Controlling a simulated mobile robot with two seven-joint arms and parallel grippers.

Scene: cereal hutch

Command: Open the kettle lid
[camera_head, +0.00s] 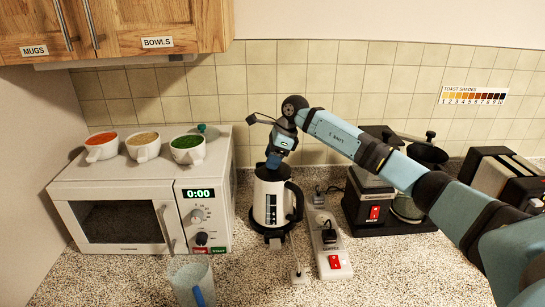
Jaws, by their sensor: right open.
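A white kettle (265,203) with a black handle stands upright on its black base on the counter, right of the microwave. My right arm reaches in from the right, and my right gripper (272,161) is directly above the kettle's top, pointing down. The gripper is open. It hides most of the kettle's lid, so I cannot tell whether the lid is open or whether the fingers touch it. My left gripper is not in view.
A white microwave (120,236) stands at left with several filled mugs on top. A clear jug (190,280) stands in front. A power strip (328,243) with a red switch lies right of the kettle. A coffee machine (372,203) and a toaster (500,178) stand further right.

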